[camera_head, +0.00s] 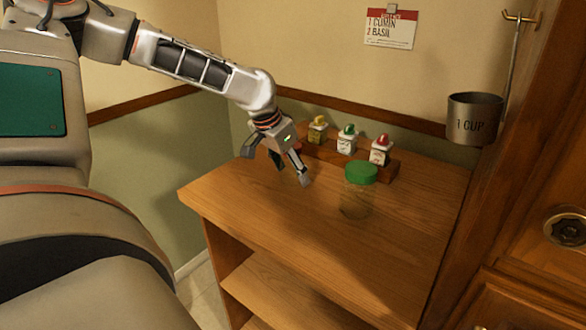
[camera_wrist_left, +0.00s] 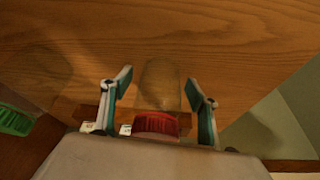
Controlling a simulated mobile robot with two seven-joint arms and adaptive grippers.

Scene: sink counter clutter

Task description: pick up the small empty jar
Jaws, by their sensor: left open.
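A small clear jar with a red lid (camera_wrist_left: 157,123) stands on the wooden counter; its glass body looks empty. In the head view my gripper hides most of it, and only a bit of the red lid (camera_head: 297,147) shows. My left gripper (camera_head: 277,166) is open and points down over this jar. In the left wrist view the jar lies between the two spread fingers (camera_wrist_left: 158,84), with a gap on each side. A larger clear jar with a green lid (camera_head: 360,174) stands to the right; its lid (camera_wrist_left: 15,121) also shows in the wrist view.
A wooden rack (camera_head: 325,153) at the back holds spice bottles with yellow (camera_head: 318,128), green (camera_head: 347,140) and red (camera_head: 380,151) caps. A metal cup (camera_head: 475,120) hangs at right. A note (camera_head: 391,29) is on the wall. The counter's front (camera_head: 270,215) is clear.

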